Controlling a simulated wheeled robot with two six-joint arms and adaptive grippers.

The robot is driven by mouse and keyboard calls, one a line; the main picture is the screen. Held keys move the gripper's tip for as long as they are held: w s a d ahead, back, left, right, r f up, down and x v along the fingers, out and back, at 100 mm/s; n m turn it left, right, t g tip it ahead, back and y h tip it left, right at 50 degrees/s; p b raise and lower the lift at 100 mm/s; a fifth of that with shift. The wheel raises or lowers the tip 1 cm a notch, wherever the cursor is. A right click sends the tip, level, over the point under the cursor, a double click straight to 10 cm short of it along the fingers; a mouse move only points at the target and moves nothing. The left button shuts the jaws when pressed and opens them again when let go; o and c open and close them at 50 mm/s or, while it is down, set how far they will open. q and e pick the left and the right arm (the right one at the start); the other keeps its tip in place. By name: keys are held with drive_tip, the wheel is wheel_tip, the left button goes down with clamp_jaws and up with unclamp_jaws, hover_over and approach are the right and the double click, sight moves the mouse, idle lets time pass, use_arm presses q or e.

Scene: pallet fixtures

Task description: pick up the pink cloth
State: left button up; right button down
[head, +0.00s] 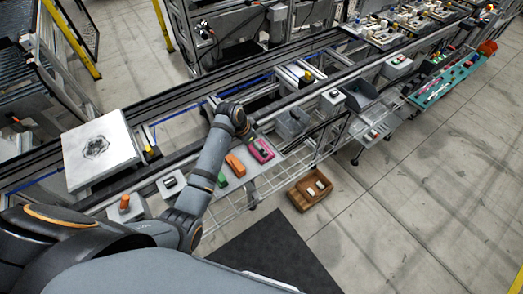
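The pink cloth (257,144) is a small bright pink patch at the right end of a row of coloured items on the light shelf along the conveyor's near side. My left arm reaches up from the lower left, and its wrist bends down toward the pink cloth. The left gripper (263,153) appears as a small dark shape at the cloth, partly over it. Its fingers are too small to tell whether they are open or shut, or whether they touch the cloth. My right gripper is not in view.
An orange item (235,166) and a green item (222,180) lie left of the cloth, close to my forearm. A wooden crate (297,200) with white items stands at right. Conveyor rails (190,128) run behind. A grey bin (292,123) sits right of the wrist.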

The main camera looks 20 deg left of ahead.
use_arm(q)
drive_tip(key=shift+p+x, duration=0.5)
drive_tip(key=shift+x, duration=0.55)
drive_tip(key=x, duration=0.2)
drive_tip(key=shift+w+d+f, duration=0.1)
drive_tip(key=shift+f, duration=0.15)
drive_tip(key=shift+r, duration=0.1)
drive_tip(key=c, duration=0.6)
drive_tip(key=shift+c, duration=0.8)
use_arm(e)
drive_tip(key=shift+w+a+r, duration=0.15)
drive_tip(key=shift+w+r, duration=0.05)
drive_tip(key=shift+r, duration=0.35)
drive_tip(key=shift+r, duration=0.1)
